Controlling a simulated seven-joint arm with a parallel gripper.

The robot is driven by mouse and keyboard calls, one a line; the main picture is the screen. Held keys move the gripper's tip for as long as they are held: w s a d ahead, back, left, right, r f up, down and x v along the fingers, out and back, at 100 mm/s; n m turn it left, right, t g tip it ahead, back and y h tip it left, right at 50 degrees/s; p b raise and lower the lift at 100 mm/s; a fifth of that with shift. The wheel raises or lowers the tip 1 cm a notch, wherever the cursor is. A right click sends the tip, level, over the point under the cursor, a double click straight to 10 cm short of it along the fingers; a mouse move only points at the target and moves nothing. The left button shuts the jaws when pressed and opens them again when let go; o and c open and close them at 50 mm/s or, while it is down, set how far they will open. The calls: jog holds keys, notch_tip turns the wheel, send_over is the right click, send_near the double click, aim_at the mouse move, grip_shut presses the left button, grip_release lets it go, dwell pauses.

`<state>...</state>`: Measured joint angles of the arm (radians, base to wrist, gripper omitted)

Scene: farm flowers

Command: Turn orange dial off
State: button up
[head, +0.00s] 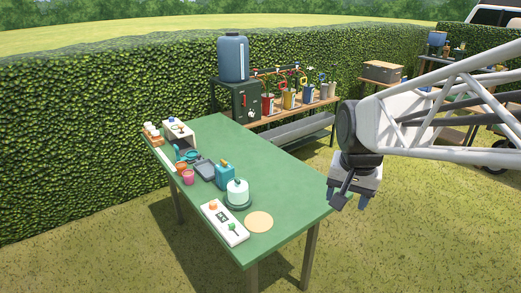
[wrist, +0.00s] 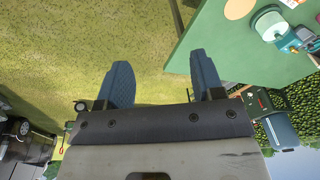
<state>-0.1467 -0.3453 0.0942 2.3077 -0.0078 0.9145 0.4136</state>
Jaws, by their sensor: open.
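The orange dial (head: 213,205) is a small round knob at the far end of a white panel (head: 224,223) on the green table (head: 285,188). The dial's exact setting is too small to tell. My gripper (head: 348,205) hangs in the air to the right of the table, well apart from the panel. In the wrist view its two blue fingers (wrist: 163,80) are spread with nothing between them, over grass. The dial does not show in the wrist view.
Small pots and a grey tray (head: 204,169) sit further back. The table's right side is clear.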

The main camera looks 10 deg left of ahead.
jog(key=w+a+f+m, duration=0.2)
jog(key=w+a, duration=0.6)
jog(key=w, duration=0.2)
jog(key=m+g, duration=0.2)
jog(key=m, duration=0.4)
send_over(213, 202)
notch_tip(213, 202, down, 22)
jog(key=shift+s+f, duration=0.1)
jog(key=shift+s, duration=0.05)
jog(key=shift+f, duration=0.1)
jog(key=shift+f, duration=3.85)
jog(key=shift+c, duration=0.3)
